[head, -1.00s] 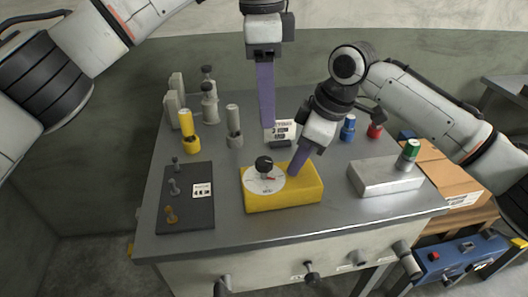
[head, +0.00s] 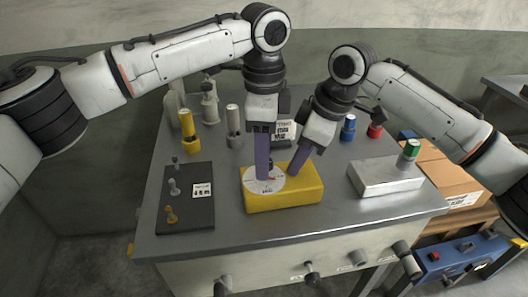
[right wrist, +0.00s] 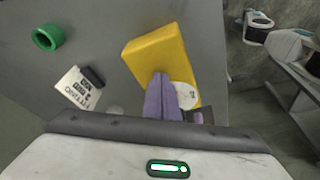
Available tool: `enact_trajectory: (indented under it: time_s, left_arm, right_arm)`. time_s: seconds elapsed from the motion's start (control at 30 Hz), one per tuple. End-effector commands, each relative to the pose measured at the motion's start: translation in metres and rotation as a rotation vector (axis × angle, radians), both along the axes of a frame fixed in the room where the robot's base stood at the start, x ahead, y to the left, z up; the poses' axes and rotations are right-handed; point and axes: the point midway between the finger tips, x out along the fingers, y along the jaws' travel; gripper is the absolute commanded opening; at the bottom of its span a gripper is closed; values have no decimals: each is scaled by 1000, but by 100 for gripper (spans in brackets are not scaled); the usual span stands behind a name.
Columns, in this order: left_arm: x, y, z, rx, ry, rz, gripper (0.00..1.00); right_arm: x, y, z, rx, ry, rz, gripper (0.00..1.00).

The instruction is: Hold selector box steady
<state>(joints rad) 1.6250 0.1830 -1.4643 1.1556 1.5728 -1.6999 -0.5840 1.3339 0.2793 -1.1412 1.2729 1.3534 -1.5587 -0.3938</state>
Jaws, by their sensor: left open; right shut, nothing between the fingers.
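The yellow selector box (head: 300,199) sits on the grey bench top. It carries a white round dial (head: 275,187), whose black knob is mostly hidden behind my left gripper's purple fingers. My left gripper (head: 263,177) is open and points down over the dial at the knob. My right gripper (head: 294,171) is shut and empty. Its fingertips reach the box's top right of the dial; I cannot tell whether they press on it. In the right wrist view the box (right wrist: 160,52) lies beyond the closed right fingers (right wrist: 162,80), with the dial (right wrist: 184,95) beside them.
A dark plate (head: 190,216) with small pegs lies left of the box. A silver block (head: 385,178) with a green-topped cylinder (head: 410,149) stands to the right. Yellow (head: 188,131), blue (head: 348,128) and red (head: 375,129) cylinders stand behind. Bench top in front is clear.

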Motion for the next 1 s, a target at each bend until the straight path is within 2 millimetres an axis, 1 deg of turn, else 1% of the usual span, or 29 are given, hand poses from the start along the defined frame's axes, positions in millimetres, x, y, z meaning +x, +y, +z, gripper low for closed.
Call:
enact_trajectory:
  time_s: [0.03,0.23,0.37,0.4,0.47,0.5,0.77,1.0]
  left_arm:
    - [0,0,-1,0,0,0,48]
    - [0,0,-1,-1,0,0,48]
    - [0,0,-1,-1,0,0,26]
    - [0,0,-1,-1,0,0,19]
    - [0,0,-1,-1,1,0,9]
    - [0,0,-1,-1,1,0,6]
    - [-1,-1,-1,-2,4,21,6]
    - [-2,-2,-1,-3,6,135,6]
  right_arm:
    - [-2,-3,-8,-11,12,-1,0]
    - [-2,-3,-8,-11,12,-1,0]
    - [-2,-3,-8,-11,12,-1,0]
    - [-2,-3,-8,-11,12,-1,0]
    - [-2,-3,-8,-11,11,-2,0]
    - [-2,-3,-8,-11,11,-2,0]
    - [-2,-3,-8,-12,11,-3,0]
    - [-1,-3,-8,-12,10,-3,0]
